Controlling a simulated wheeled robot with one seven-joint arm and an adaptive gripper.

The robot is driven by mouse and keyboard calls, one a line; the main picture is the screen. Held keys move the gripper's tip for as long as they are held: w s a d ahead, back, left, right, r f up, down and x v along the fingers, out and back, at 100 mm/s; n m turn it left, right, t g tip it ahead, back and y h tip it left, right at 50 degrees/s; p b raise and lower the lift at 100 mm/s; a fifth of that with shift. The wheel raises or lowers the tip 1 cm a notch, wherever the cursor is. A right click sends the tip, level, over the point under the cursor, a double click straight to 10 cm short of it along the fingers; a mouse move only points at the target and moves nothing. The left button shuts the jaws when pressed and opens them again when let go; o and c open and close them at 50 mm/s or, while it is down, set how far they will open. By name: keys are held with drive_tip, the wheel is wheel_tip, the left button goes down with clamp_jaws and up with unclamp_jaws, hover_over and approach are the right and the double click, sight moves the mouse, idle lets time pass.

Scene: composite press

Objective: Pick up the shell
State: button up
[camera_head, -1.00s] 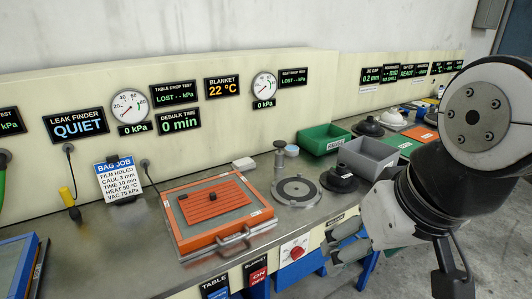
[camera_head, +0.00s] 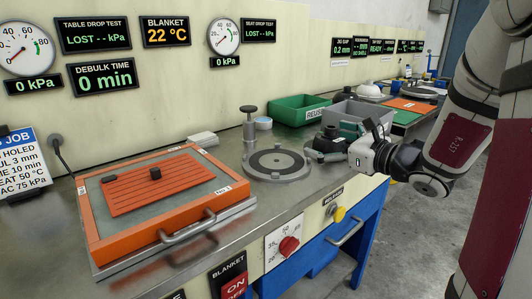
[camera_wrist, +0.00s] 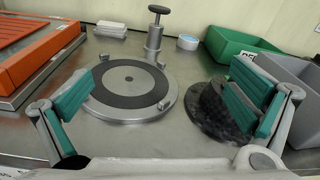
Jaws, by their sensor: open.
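My gripper (camera_head: 337,140) is open and hangs low over the bench, just right of the round grey plate. In the wrist view, my gripper (camera_wrist: 162,92) has its green-padded fingers wide apart with nothing between them. A dark, rough, round piece with a flat brim (camera_wrist: 207,110), which looks like the shell, sits on the bench behind the right finger. That finger covers part of it, and I cannot tell whether they touch. In the head view the dark piece (camera_head: 313,155) is mostly hidden by my gripper.
The round plate (camera_head: 276,160) with a post (camera_head: 249,128) stands left of my gripper. A green bin (camera_head: 297,108) and a grey bin (camera_head: 352,111) stand behind. An orange framed table (camera_head: 150,241) takes up the left. More pieces lie farther right.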

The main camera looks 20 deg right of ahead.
sight(334, 138)
drive_tip(key=d+f+m+h, duration=0.1)
drive_tip(key=d+m, duration=0.1)
drive_tip(key=d, duration=0.1)
drive_tip(key=d+f+m+t+h+b, duration=0.1)
drive_tip(key=d+f+h, duration=0.1)
drive_tip(key=d, duration=0.2)
drive_tip(key=d+f+m+h+b, duration=0.1)
drive_tip(key=d+f+m+h, duration=0.1)
drive_tip(key=d, duration=0.1)
drive_tip(key=shift+w+d+m+t, duration=0.25)
drive_tip(key=shift+w+m+t, duration=0.05)
drive_tip(key=shift+w+t, duration=0.1)
drive_tip(key=w+b, duration=0.1)
drive_tip(key=w, duration=0.7)
drive_tip(key=shift+d, duration=0.1)
drive_tip(key=w+b, duration=0.1)
drive_tip(key=w, duration=0.1)
drive_tip(key=w+f, duration=0.1)
drive_tip(key=w, duration=0.1)
drive_tip(key=shift+d+b, duration=0.1)
drive_tip(key=shift+b, duration=0.3)
drive_tip(key=shift+w+r, duration=0.1)
drive_tip(key=shift+w, duration=0.5)
drive_tip(key=shift+c, duration=0.6)
drive_tip(key=c, duration=1.3)
